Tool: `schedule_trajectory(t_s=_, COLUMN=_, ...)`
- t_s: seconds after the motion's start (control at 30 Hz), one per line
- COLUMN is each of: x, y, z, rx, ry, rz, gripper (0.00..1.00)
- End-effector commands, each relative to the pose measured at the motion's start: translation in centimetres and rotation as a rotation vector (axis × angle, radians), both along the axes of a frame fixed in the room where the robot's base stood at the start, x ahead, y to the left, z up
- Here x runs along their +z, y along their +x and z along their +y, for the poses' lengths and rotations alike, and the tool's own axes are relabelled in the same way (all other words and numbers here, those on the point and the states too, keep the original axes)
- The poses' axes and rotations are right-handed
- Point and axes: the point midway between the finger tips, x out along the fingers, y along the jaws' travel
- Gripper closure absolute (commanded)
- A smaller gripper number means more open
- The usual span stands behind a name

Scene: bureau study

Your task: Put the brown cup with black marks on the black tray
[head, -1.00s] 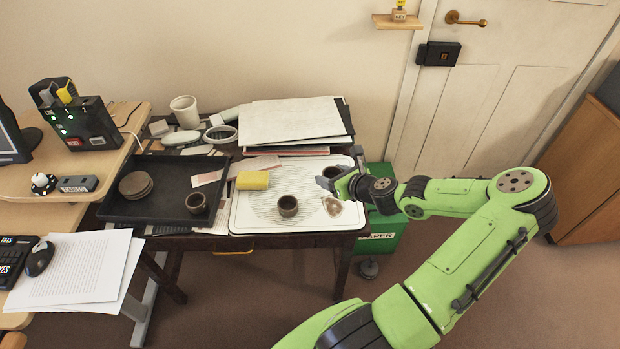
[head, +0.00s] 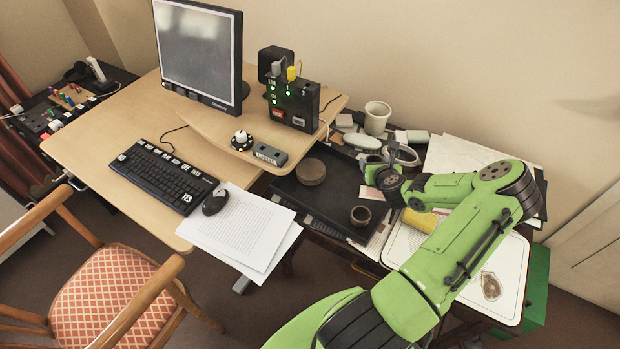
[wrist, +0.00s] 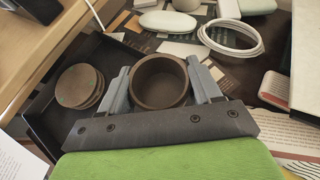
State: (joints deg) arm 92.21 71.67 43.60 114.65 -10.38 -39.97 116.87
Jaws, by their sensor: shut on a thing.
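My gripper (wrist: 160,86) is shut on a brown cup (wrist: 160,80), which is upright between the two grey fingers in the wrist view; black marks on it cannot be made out. In the head view my gripper (head: 376,165) hangs over the back right part of the black tray (head: 335,196), and the held cup is mostly hidden there. The tray also shows in the wrist view (wrist: 42,122). Another small brown cup (head: 361,216) stands on the tray near its front right. A stack of round brown coasters (head: 311,171) lies toward the tray's left.
The tray's middle is clear.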

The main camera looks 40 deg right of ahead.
Motion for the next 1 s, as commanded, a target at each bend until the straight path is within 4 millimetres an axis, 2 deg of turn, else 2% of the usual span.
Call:
schedule_trajectory(t_s=0.1, x=-0.7, y=-0.1, z=-0.1, rx=-0.003, ry=0.001, rz=0.000, gripper=0.69)
schedule_trajectory(t_s=0.3, x=-5.6, y=0.0, z=0.0, rx=-0.001, ry=0.004, rz=-0.001, gripper=0.69)
schedule_trajectory(t_s=0.47, x=-7.5, y=0.0, z=0.0, rx=0.000, ry=0.001, rz=-0.001, gripper=0.69)
schedule_trajectory(t_s=0.6, x=-10.0, y=0.0, z=0.0, rx=-0.001, ry=0.002, rz=-0.001, gripper=0.69)
schedule_trajectory(t_s=0.97, x=-10.4, y=0.0, z=0.0, rx=0.001, ry=0.000, rz=0.000, gripper=0.69)
schedule_trajectory(t_s=1.0, x=-10.4, y=0.0, z=0.0, rx=0.001, ry=0.000, rz=0.000, gripper=0.31)
